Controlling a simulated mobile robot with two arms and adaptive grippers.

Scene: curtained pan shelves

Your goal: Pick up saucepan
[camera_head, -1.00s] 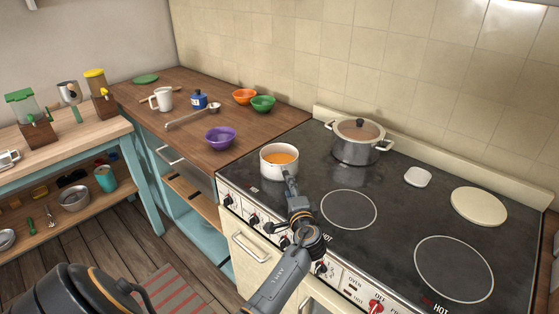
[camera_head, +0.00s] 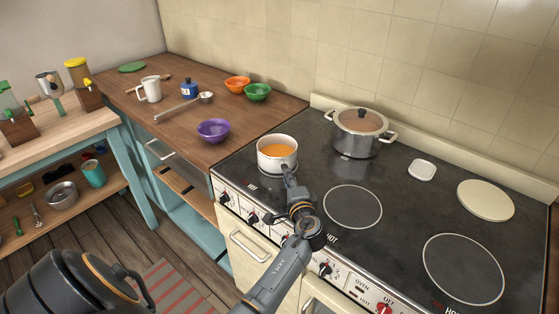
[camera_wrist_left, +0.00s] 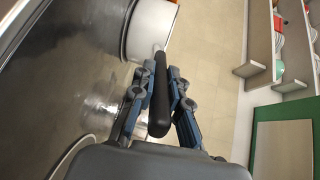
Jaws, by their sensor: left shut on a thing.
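The saucepan (camera_head: 268,165) is white with orange contents and stands upright at the left end of the black stovetop (camera_head: 400,219). I cannot tell whether its base touches the stove. My left gripper (camera_head: 289,172) is at its handle on the near side. In the left wrist view the white saucepan (camera_wrist_left: 150,32) is at the top and its dark handle (camera_wrist_left: 159,115) runs down between the fingers of my left gripper (camera_wrist_left: 161,74), which are shut on it. My right gripper is not in view.
A lidded pot (camera_head: 357,141) stands at the back of the stove. A white round disc (camera_head: 486,200) and a small white dish (camera_head: 422,170) lie to the right. A purple bowl (camera_head: 214,131) is on the wooden counter (camera_head: 180,136) at the left. Oven knobs line the front edge.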

